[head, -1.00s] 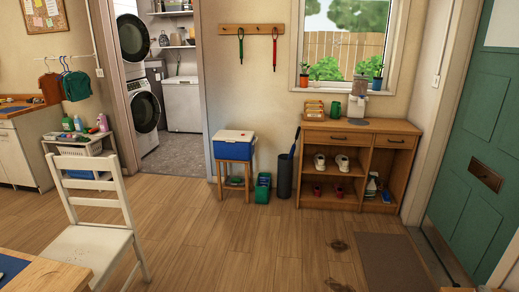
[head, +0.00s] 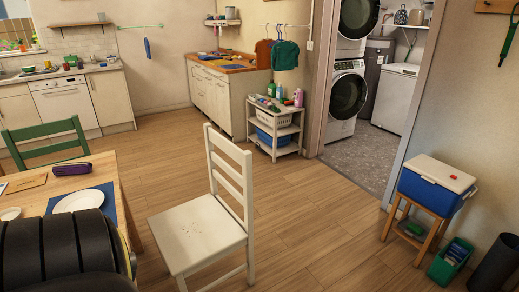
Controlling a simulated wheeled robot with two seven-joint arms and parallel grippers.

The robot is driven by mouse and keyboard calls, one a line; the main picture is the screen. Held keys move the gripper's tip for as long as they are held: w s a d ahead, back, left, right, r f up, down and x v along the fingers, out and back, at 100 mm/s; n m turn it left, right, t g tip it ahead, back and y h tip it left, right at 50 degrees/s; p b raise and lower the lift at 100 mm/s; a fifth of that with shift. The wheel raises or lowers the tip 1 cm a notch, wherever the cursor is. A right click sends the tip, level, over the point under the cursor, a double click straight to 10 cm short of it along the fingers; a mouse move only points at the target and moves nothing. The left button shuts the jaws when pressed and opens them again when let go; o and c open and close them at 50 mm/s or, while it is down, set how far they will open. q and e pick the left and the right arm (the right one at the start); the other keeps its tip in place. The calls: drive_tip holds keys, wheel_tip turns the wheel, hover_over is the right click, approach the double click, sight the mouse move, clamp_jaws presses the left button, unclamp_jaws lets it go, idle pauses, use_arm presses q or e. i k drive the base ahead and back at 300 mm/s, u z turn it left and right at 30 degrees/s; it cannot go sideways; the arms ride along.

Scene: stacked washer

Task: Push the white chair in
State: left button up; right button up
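The white chair (head: 200,232) stands upright on the wood floor in the middle of the head view. Its slatted back is on the right side, and its seat faces left toward the wooden table (head: 112,170). A strip of floor shows between the seat and the table's edge. A dark, rounded part of my own body covers the lower left corner and hides part of the table. Neither of my grippers can be made out.
A green chair (head: 45,132) stands at the table's far side. A plate (head: 79,201) lies on a blue mat. A shelf cart (head: 276,128) stands by the doorway. A blue cooler (head: 432,188) sits on a stool at right. Floor around the white chair is clear.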

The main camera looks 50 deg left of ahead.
sight(190, 237)
drive_tip(key=u, duration=0.35)
drive_tip(key=i, duration=2.05)
drive_tip(key=u, duration=1.5)
drive_tip(key=i, duration=1.1)
drive_tip(key=u, duration=1.7)
drive_tip(key=i, duration=0.5)
drive_tip(key=u, duration=0.3)
